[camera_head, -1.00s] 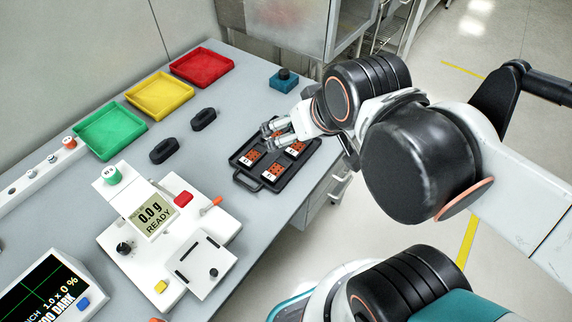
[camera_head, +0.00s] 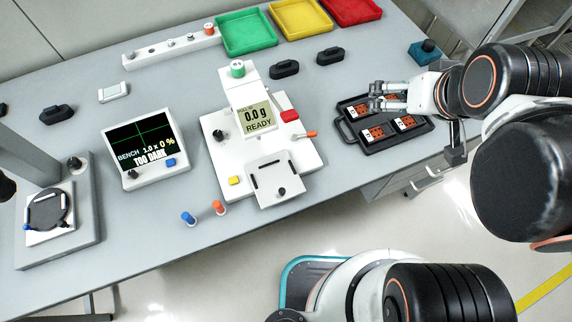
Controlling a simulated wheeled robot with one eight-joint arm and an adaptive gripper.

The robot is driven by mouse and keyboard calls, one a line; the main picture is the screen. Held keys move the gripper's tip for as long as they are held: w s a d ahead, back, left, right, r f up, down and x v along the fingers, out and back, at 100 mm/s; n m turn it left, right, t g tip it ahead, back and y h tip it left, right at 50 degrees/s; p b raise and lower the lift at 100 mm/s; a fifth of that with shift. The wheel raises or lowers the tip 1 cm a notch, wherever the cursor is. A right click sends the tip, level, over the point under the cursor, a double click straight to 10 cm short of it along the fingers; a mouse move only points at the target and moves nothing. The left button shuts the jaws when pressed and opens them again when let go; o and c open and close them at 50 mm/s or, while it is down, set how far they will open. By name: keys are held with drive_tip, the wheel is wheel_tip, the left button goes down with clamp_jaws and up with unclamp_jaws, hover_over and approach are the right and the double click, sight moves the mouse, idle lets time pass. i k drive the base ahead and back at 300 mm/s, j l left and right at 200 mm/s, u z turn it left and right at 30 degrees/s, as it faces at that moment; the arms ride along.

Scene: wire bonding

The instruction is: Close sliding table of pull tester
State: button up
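The pull tester (camera_head: 215,150) is a white machine in the middle of the bench, its screen (camera_head: 255,117) reading 0.0 g READY. Its sliding table (camera_head: 262,178) is a white plate with dark slots and a small black knob (camera_head: 282,192). The plate sticks out past the front of the tester base, towards the bench's front edge. My gripper (camera_head: 373,96) is to the right of the tester, over the black tray (camera_head: 372,146). Its fingers look apart with nothing between them. It is well away from the sliding table.
The tray holds orange boards (camera_head: 404,123). Blue (camera_head: 188,218) and orange (camera_head: 218,207) pegs stand front-left of the sliding table. A monitor reading TOO DARK (camera_head: 147,150) stands left. Green (camera_head: 248,36), yellow and red bins line the back. Bench surface in front of the tester is mostly clear.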

sight(274, 179)
drive_tip(key=j+u, duration=0.15)
drive_tip(key=u, duration=0.3)
drive_tip(key=k+j+u, duration=0.1)
drive_tip(key=j+u, duration=0.15)
drive_tip(key=u, duration=0.15)
drive_tip(key=k+l+u, duration=0.2)
drive_tip(key=u, duration=0.2)
drive_tip(key=k+l+u, duration=0.35)
drive_tip(key=k+u, duration=0.1)
drive_tip(key=u, duration=0.3)
